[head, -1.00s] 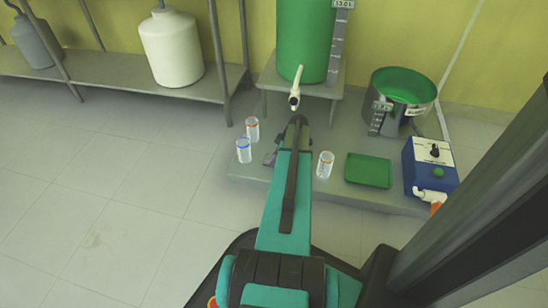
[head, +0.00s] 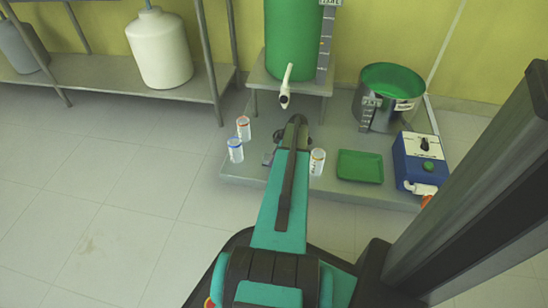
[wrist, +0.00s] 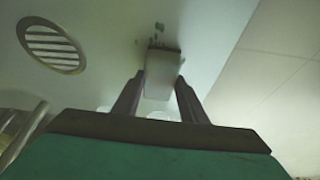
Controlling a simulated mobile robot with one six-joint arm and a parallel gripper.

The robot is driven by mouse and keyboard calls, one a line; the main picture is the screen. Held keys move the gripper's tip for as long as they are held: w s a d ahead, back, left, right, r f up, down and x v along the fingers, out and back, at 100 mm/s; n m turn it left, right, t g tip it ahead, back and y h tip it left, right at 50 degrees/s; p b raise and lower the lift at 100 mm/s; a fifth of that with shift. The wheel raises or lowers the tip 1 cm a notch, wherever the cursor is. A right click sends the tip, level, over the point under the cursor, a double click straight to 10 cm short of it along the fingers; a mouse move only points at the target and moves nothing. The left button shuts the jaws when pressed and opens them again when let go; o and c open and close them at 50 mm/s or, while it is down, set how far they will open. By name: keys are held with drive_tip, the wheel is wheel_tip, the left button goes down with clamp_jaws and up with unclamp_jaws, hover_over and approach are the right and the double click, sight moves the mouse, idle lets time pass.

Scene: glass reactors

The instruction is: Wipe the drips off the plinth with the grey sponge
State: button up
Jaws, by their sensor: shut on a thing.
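My gripper (wrist: 157,88) is shut on the grey sponge (wrist: 161,74), which shows pale between the two fingers in the wrist view. Dark drips (wrist: 160,42) lie on the plinth surface just beyond the sponge's far end. Whether the sponge touches the plinth is hard to tell. In the head view my arm reaches over the grey plinth (head: 330,188), and most of the gripper and the sponge are hidden behind it. The drips cannot be made out there.
Two jars (head: 243,127) (head: 235,150) stand left of my arm, another jar (head: 317,162) close right. A green tray (head: 360,167), blue control box (head: 420,160) and steel pot (head: 390,98) are right. A tap (head: 286,88) overhangs behind. The wrist view shows a round grille (wrist: 52,45).

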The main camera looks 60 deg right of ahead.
drive_tip(key=shift+s+d+f, duration=0.1)
drive_tip(key=shift+s+d, duration=0.1)
drive_tip(key=shift+s, duration=0.45)
drive_tip(key=shift+s+d+f, duration=0.1)
drive_tip(key=shift+s+d, duration=0.1)
drive_tip(key=shift+s, duration=0.45)
drive_tip(key=shift+s+d+f, duration=0.1)
drive_tip(key=shift+s+d, duration=0.1)
drive_tip(key=shift+s, duration=0.45)
drive_tip(key=shift+s, duration=0.1)
drive_tip(key=shift+s+d+r+p, duration=0.1)
drive_tip(key=shift+s+d, duration=0.1)
drive_tip(key=shift+s, duration=0.4)
drive_tip(key=shift+s+d+p, duration=0.1)
drive_tip(key=shift+s+d, duration=0.1)
drive_tip(key=shift+s, duration=0.45)
drive_tip(key=shift+s+d+r+p, duration=0.1)
drive_tip(key=shift+s+d, duration=0.1)
drive_tip(key=shift+s, duration=0.4)
drive_tip(key=shift+w+r, duration=0.1)
drive_tip(key=shift+w, duration=0.15)
drive_tip(key=shift+w+a, duration=0.1)
drive_tip(key=shift+w, duration=0.05)
drive_tip(key=shift+w+a, duration=0.3)
drive_tip(key=shift+w, duration=0.55)
drive_tip(key=shift+w+a, duration=0.25)
drive_tip(key=shift+w, duration=0.6)
